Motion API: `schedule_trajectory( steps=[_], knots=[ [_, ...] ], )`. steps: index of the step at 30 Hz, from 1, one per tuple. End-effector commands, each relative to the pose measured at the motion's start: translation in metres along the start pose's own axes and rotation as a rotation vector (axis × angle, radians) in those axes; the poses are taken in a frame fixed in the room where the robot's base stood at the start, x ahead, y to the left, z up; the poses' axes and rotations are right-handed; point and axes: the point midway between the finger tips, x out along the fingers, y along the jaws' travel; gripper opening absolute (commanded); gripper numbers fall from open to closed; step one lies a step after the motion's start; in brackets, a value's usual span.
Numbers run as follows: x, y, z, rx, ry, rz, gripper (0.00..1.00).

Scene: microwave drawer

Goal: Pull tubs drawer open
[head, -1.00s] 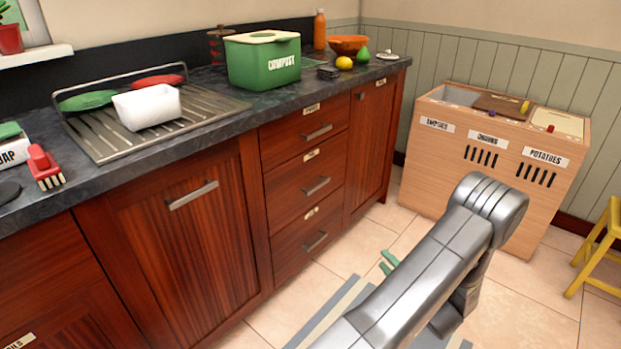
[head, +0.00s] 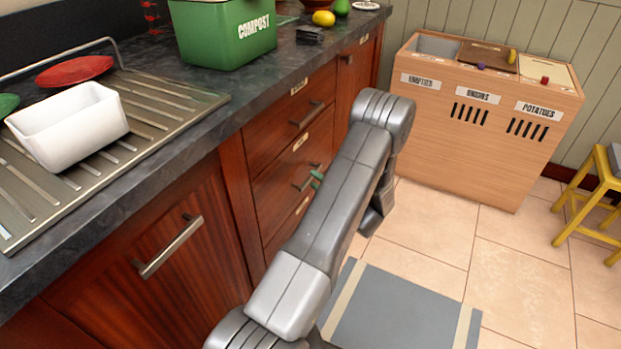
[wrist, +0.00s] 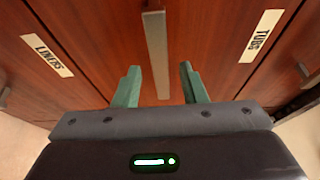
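The tubs drawer (head: 272,191) is the middle one of the dark red-wood stack and is shut. Its label reads TUBS in the wrist view (wrist: 262,37). My gripper (wrist: 160,68) is open, with a green finger on either side of the handle's line. My arm hides part of the stack. I cannot tell whether a finger touches the handle.
The LINERS drawer label (wrist: 47,55) is left in the wrist view. The dark counter (head: 190,140) holds a green compost bin (head: 222,40) and a white tub (head: 68,125). A wooden bin cabinet (head: 460,140) and yellow stool (head: 590,200) stand right. Floor is open before the drawers.

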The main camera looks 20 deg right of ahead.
Motion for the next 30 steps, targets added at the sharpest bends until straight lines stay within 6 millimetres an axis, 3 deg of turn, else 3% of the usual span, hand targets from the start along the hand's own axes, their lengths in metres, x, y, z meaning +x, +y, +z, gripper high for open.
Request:
schedule_trajectory(
  steps=[6,17,23,30],
  knots=[
    [0.026,0.000,0.000,-0.002,-0.001,0.000,0.38],
    [0.032,0.000,0.000,0.000,-0.001,0.000,0.38],
    [0.032,0.000,0.000,0.000,0.000,0.000,0.03],
    [0.031,0.000,0.000,0.000,0.000,0.000,0.00]
  ],
)
